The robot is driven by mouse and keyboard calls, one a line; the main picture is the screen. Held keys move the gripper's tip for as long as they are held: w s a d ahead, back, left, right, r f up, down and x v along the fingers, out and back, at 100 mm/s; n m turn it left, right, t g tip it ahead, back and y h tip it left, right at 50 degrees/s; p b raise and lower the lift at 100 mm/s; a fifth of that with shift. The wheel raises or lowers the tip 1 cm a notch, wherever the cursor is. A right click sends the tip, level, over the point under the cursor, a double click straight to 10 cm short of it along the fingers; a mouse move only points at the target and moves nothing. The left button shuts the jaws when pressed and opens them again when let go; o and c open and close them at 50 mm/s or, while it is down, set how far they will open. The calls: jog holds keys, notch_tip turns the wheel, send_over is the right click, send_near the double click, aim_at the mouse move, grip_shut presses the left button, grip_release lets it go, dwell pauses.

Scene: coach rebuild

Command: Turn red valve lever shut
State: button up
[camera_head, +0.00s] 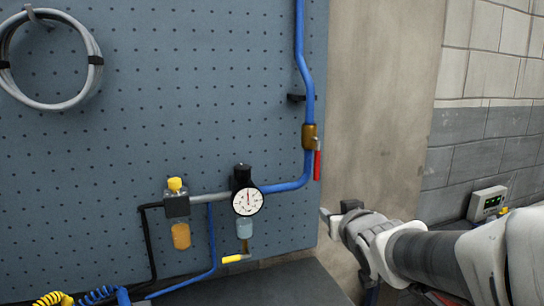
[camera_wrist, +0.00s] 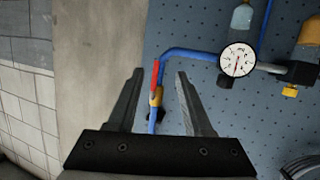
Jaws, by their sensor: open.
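The red valve lever (camera_head: 317,165) hangs straight down from a brass valve (camera_head: 309,134) on the vertical blue pipe, roughly in line with it. My gripper (camera_head: 335,212) is open, below and slightly right of the lever in the head view. In the wrist view, which is turned upside down, the red lever (camera_wrist: 156,76) and brass valve (camera_wrist: 156,97) appear between the two spread fingers of my gripper (camera_wrist: 160,73). I see no contact; the depth gap between fingers and lever is hard to judge.
A coiled grey hose (camera_head: 94,60) hangs upper left. A bare wall strip (camera_head: 385,110) lies right of the board. A dark bench top (camera_head: 265,285) is below.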

aim_at(318, 162)
jog(key=w+r+t+p, duration=0.1)
jog(key=w, duration=0.6)
jog(key=w+r+t+y+p, duration=0.1)
jog(key=w+p, duration=0.1)
jog(key=w, duration=0.5)
jog(key=w+r+t+p, duration=0.1)
jog(key=w+r, duration=0.1)
jog(key=w, duration=0.6)
jog(key=shift+y+p, duration=0.4)
jog(key=shift+c, duration=0.3)
grip_shut()
dwell(0.5)
